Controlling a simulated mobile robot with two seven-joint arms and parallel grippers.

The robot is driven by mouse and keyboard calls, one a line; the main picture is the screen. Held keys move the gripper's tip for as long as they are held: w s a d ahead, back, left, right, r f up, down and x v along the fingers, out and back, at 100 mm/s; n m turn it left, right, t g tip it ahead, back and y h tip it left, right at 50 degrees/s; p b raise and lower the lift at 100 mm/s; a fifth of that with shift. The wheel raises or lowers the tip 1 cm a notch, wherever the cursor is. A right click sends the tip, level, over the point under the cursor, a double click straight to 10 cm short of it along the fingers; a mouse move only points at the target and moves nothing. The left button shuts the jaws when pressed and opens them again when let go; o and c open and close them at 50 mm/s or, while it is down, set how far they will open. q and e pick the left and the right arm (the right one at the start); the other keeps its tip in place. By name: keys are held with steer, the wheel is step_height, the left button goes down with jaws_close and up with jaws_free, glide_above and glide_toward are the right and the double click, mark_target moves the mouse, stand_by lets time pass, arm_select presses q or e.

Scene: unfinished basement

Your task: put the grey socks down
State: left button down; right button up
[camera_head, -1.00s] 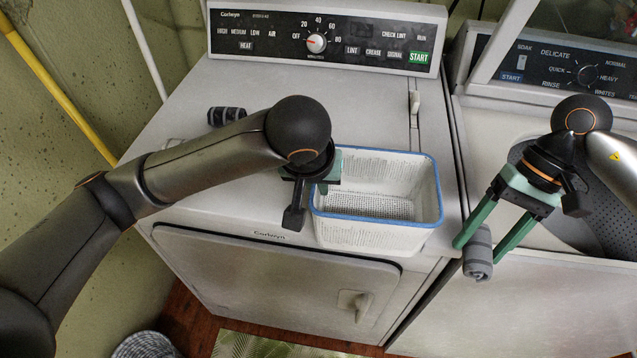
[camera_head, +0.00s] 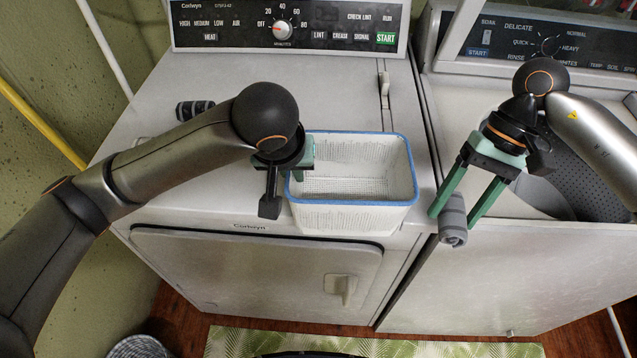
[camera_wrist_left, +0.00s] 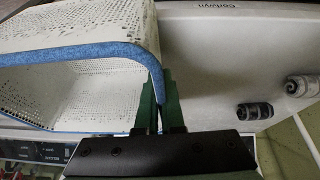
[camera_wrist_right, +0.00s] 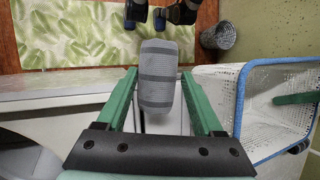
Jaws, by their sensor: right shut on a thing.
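The grey socks (camera_head: 453,220), a rolled bundle with darker bands, are held between the fingers of my right gripper (camera_head: 455,205), above the front edge by the gap between the two machines. They also show between the green fingers in the right wrist view (camera_wrist_right: 158,75). My left gripper (camera_head: 288,172) is at the left wall of the white basket (camera_head: 350,218). In the left wrist view its fingers (camera_wrist_left: 158,105) are close together around the blue rim, shut on the basket wall. The visible inside of the basket looks empty.
The basket stands on the dryer top (camera_head: 330,95) near its front edge. The washer (camera_head: 500,262) with an open lid stands right. A leaf-patterned mat (camera_head: 240,342) lies on the floor.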

steer(key=w+a+r, duration=0.2)
steer(key=w+r, duration=0.2)
steer(key=w, duration=0.3)
steer(key=w+a+r, duration=0.1)
steer(key=w+r, duration=0.3)
steer(key=w, duration=0.3)
steer(key=r+m+t+y, duration=0.1)
steer(key=m+t+y, duration=0.15)
steer(key=m, duration=0.45)
glide_above(353, 187)
steer(key=s, duration=0.4)
steer(key=shift+h, duration=0.25)
steer(key=shift+a+f, duration=0.2)
steer(key=shift+f, duration=4.7)
steer(key=shift+f, duration=0.1)
steer(key=shift+f, duration=0.5)
